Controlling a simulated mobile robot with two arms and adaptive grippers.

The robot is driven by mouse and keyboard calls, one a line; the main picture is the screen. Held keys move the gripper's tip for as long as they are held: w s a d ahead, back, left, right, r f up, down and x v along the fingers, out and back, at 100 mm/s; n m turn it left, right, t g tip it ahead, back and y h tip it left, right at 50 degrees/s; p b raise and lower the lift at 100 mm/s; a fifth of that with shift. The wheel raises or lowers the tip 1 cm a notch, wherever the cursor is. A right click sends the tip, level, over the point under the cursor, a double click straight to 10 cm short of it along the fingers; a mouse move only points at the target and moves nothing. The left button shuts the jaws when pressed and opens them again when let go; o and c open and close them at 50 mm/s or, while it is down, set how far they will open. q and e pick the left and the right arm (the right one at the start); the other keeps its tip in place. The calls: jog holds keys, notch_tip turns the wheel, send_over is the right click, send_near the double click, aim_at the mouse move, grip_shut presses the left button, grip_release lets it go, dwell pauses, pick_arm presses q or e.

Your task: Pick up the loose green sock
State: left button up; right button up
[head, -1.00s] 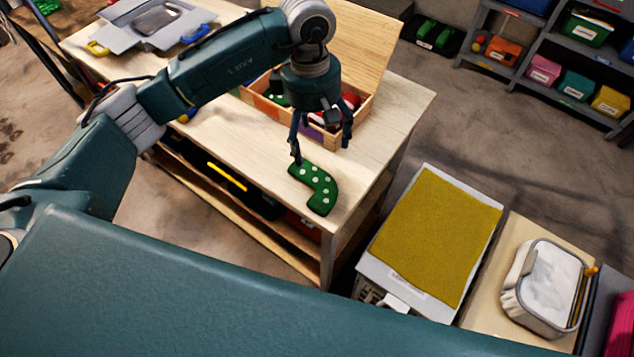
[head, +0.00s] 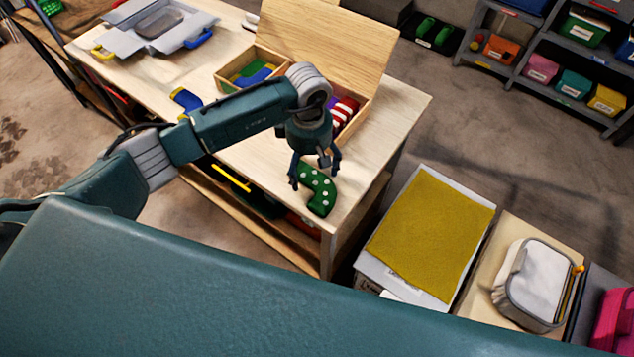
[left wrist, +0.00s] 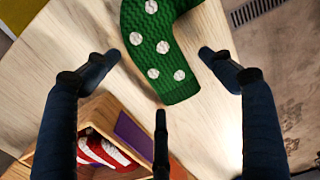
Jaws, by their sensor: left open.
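The loose green sock (head: 317,188) with white dots lies flat near the front right corner of the wooden table (head: 392,140). My left gripper (head: 314,178) is over its upper end in the head view, with the fingers spread. In the left wrist view the green sock (left wrist: 160,45) lies beyond and between the two open fingertips (left wrist: 158,62), its cuff end pointing toward the gripper. No sock is held. I cannot tell the exact height of the fingers above it. My right gripper is in neither view.
An open wooden box (head: 222,78) with folded socks in compartments and a raised lid stands behind the gripper. A blue and yellow sock (head: 186,101) lies left on the table. A yellow cloth-topped surface (head: 432,235) and a white-filled basket (head: 535,285) are at the right.

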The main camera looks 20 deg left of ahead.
pick_arm(q)
jog(key=c, duration=1.2)
jog(key=shift+r, duration=0.1)
